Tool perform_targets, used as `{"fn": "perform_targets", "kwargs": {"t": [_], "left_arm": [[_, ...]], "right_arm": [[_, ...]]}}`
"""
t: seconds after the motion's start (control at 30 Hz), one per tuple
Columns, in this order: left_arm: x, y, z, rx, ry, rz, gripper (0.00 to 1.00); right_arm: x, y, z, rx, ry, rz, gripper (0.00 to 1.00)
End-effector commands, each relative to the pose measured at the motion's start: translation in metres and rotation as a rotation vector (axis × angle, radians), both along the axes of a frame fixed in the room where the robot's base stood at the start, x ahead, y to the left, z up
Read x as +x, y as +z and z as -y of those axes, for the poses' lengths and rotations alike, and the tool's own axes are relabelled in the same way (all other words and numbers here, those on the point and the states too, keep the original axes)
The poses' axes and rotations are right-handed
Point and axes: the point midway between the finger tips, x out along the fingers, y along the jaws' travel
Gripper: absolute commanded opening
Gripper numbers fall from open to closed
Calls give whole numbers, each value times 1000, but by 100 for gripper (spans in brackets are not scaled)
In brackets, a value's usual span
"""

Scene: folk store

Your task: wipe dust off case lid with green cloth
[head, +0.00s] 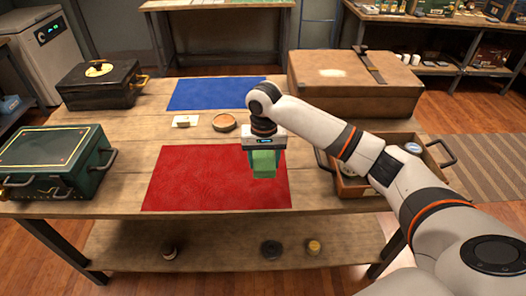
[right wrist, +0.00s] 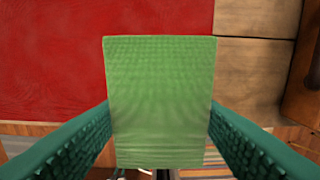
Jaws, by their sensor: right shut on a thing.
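The green cloth (head: 263,166) is held in my right gripper (head: 264,155), above the right part of the red mat. In the right wrist view the cloth (right wrist: 160,100) spans the space between the two dark green fingers, which are shut on it. A large brown case (head: 310,88) lies closed at the back right of the table, with a pale dusty-looking patch (head: 332,72) on its lid. The cloth is apart from this case, nearer the front and to its left. My left gripper is not in view.
The red mat (head: 190,180) and blue mat (head: 200,95) lie bare on the wooden table. A black case (head: 90,90) and a green case (head: 50,160) stand at left. A round dish (head: 224,123) and small pale block (head: 185,121) lie between the mats. A wooden tray (head: 350,187) is at right, partly behind my arm.

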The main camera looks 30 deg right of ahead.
Motion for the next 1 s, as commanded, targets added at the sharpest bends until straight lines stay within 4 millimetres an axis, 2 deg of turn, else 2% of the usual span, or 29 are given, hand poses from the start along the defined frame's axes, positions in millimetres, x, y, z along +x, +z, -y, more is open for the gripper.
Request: {"fn": "perform_targets", "kwargs": {"t": [0.27, 0.47, 0.6, 0.8, 0.9, 1.0], "left_arm": [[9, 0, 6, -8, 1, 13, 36], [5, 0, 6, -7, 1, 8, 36], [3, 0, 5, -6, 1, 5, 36], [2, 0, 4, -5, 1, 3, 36], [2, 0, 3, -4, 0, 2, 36], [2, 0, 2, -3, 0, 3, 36]], "right_arm": [[-47, -25, -16, 0, 96, -2, 37], [-103, -54, -37, 1, 211, -5, 37], [-153, -79, -56, 2, 314, -6, 37], [-202, -104, -74, 2, 416, -5, 37], [-216, -112, -81, 4, 447, -1, 37], [-213, -110, -81, 5, 444, 2, 37]]}}
